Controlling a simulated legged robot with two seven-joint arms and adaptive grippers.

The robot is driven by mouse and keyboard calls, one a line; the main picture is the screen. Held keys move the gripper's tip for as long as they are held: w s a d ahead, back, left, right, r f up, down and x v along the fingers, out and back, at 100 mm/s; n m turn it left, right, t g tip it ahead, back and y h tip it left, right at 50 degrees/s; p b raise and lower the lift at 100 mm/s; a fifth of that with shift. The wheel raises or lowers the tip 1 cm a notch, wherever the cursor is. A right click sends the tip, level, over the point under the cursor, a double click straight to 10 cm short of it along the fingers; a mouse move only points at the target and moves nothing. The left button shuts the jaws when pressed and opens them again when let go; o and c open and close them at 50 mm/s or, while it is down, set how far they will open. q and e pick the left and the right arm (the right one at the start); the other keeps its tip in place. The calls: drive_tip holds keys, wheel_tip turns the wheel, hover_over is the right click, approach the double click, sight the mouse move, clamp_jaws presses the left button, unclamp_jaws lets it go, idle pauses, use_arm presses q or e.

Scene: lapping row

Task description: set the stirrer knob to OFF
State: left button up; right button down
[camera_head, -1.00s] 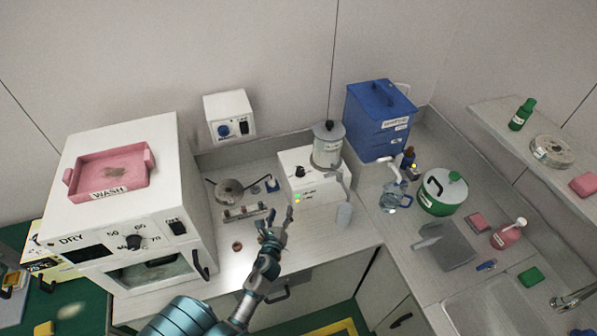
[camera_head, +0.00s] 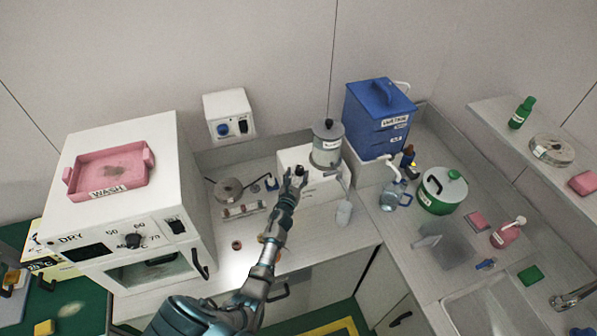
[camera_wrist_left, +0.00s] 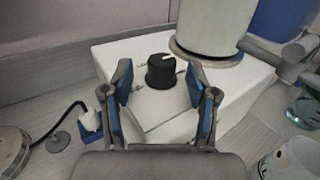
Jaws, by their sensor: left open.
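The stirrer is a white box (camera_wrist_left: 110,58) with a black knob (camera_wrist_left: 161,71) on its sloped front. The knob has a white pointer mark, directed toward the upper right in the left wrist view. Small markings beside it are too small to read. My left gripper (camera_head: 294,178) is at the stirrer's front in the head view. In the left wrist view the gripper (camera_wrist_left: 162,100) is open, with one blue-padded finger on each side of the knob and gaps between. In the head view the gripper partly covers the knob and the stirrer's front. My right gripper is not in view.
A grey lidded vessel (camera_head: 327,143) stands on the stirrer, close to the knob. A blue plug (camera_wrist_left: 90,122) with a cable lies left of the stirrer. A white oven (camera_head: 122,200) stands at the left. A blue box (camera_head: 378,118) stands behind right.

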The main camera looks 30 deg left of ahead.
sight(303, 171)
use_arm(q)
drive_tip(key=shift+x, duration=1.2)
drive_tip(key=shift+d, duration=0.25)
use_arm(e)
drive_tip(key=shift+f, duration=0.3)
